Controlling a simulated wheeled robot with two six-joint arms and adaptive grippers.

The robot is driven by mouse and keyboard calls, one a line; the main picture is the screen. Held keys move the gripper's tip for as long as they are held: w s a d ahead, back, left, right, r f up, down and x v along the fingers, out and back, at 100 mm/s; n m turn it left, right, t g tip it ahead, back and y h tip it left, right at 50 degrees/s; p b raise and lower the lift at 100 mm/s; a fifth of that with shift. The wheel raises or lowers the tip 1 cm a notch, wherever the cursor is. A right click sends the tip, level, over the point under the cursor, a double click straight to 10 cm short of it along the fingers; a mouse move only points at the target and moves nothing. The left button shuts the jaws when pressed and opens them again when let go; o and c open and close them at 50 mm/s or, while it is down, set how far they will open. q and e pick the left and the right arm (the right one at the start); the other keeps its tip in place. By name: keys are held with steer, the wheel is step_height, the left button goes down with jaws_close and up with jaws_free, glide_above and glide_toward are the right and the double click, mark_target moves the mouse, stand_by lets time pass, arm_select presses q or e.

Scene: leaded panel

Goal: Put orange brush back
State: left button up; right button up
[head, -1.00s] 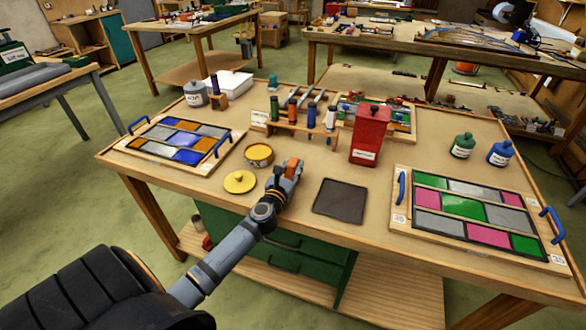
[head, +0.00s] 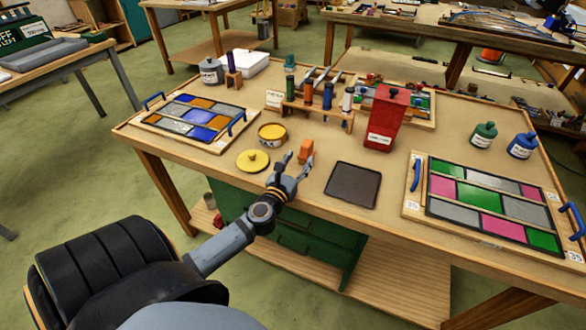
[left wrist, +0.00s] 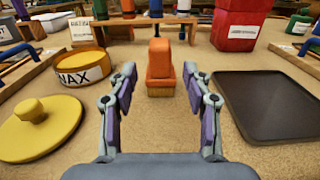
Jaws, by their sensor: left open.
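The orange brush (head: 305,151) appears as a short orange block on the table, right of the wax tin. A wooden rack (head: 318,114) behind holds several upright handles, including another orange one (head: 307,93). My right gripper is not in view.
The open yellow wax tin (head: 272,135) and its lid (head: 253,161) lie left of the gripper. A dark tray (head: 353,186) is to the right. A red canister (head: 385,120) stands beside the rack. Glass panels (head: 190,119) (head: 490,200) lie at both sides.

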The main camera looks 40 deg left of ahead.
arm_select(q)
steer(key=v, duration=0.5)
steer(key=shift+w, duration=0.1)
